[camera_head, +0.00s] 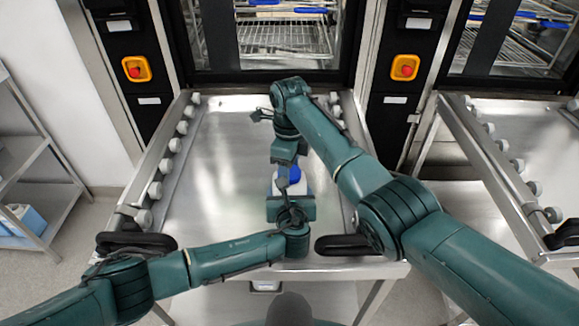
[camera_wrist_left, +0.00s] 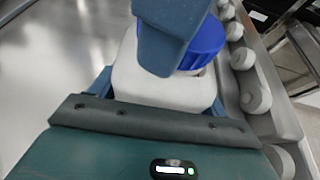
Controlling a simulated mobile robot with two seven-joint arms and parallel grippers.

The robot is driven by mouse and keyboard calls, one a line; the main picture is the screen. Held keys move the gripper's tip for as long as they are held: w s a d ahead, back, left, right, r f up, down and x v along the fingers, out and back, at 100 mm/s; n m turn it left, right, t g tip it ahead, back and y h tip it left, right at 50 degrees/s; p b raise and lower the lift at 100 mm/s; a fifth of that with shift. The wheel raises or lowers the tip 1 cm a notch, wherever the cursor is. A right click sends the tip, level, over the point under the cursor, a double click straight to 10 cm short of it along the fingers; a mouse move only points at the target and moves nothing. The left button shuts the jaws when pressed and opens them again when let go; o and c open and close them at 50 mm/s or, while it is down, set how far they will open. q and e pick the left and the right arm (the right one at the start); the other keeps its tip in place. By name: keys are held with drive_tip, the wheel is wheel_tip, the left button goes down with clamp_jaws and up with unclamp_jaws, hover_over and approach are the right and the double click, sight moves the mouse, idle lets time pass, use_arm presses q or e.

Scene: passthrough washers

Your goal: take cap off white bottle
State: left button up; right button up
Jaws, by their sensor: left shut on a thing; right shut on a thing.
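The white bottle (camera_head: 304,187) stands upright on the steel table, partly hidden by my grippers. Its blue cap (camera_head: 295,174) is on top of it. In the left wrist view the bottle body (camera_wrist_left: 160,82) sits between the fingers of my left gripper, and the blue cap (camera_wrist_left: 208,42) shows above it. My left gripper (camera_head: 290,197) is shut on the bottle from the near side. In the left wrist view a dark blue part of the right gripper (camera_wrist_left: 170,35) covers part of the cap.
The steel table (camera_head: 220,130) is clear around the bottle and has grey rollers (camera_head: 155,190) along its sides. Washers with red buttons (camera_head: 136,69) stand behind it. A second roller table (camera_head: 510,130) is at the right, and a shelf rack (camera_head: 30,170) at the left.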

drive_tip(key=n, duration=2.8)
drive_tip(key=shift+n, duration=0.4)
drive_tip(key=n, duration=0.6)
drive_tip(key=shift+r+n, duration=0.1)
drive_tip(key=shift+n, duration=0.2)
drive_tip(key=n, duration=0.4)
drive_tip(key=shift+n, duration=0.3)
drive_tip(key=n, duration=0.9)
drive_tip(key=shift+r, duration=0.1)
drive_tip(key=shift+r, duration=1.05)
